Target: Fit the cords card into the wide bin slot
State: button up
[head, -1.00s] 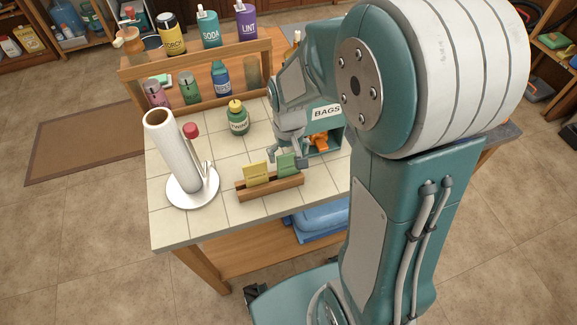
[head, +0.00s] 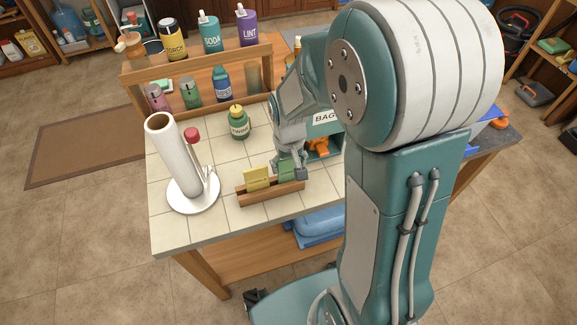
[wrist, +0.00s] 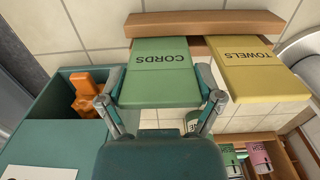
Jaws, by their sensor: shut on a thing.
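The green cords card (wrist: 160,75) stands in the wooden holder (wrist: 200,22) in the wrist view, upside down in the picture. My gripper (wrist: 160,102) has a finger on each side of it and is shut on it. In the head view my gripper (head: 290,171) is at the right end of the holder (head: 257,197), partly covering the green card (head: 287,168). The teal bin (head: 325,142) marked BAGS stands behind and right of the holder, partly hidden by my arm. Something orange (head: 318,147) is in its opening. I cannot make out a wide slot.
A yellow towels card (head: 257,177) stands in the same holder, left of the cords card. A paper towel roll (head: 175,158) on a white base stands further left. A green bottle (head: 239,122) stands behind the holder. Free tiles lie in front.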

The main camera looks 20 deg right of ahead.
jog(key=shift+r, duration=0.4)
notch_tip(320, 180, up, 2)
jog(key=shift+r, duration=0.25)
jog(key=s+a+r, duration=0.1)
jog(key=s+r, duration=0.8)
jog(key=s, duration=0.5)
jog(key=shift+r, duration=0.3)
